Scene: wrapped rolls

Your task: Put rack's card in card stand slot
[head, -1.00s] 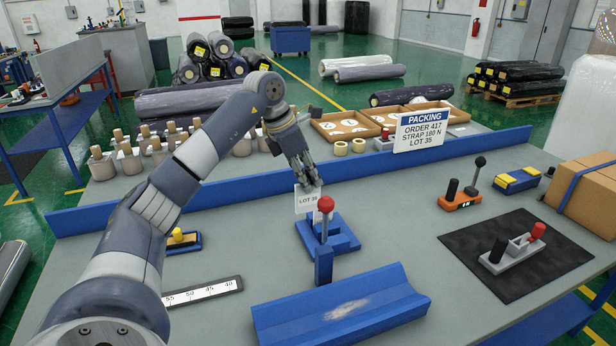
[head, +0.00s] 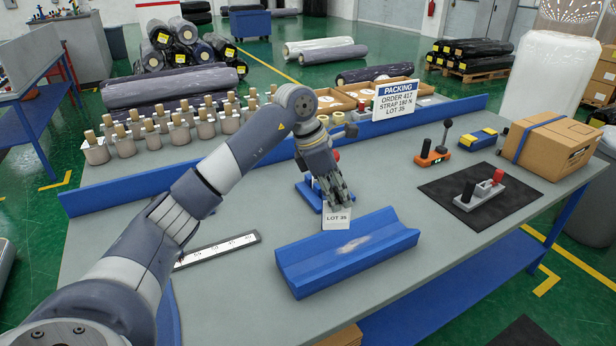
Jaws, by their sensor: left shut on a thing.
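A small white card marked LOT 35 (head: 337,218) hangs from my left gripper (head: 339,197), which is shut on it. The card is roughly upright, just behind the blue V-shaped cradle (head: 350,250); whether it touches anything is not clear. A blue fixture with a red knob (head: 309,193) stands behind my left gripper and is mostly hidden by it. I cannot make out a card stand slot. My right gripper is not in view.
A white PACKING sign (head: 395,98) stands by the long blue rail (head: 265,152). A ruler strip (head: 218,250) lies left of the cradle. A black mat (head: 480,196) with a small red-handled device, an orange lever tool (head: 433,152) and a carton (head: 556,148) are at the right.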

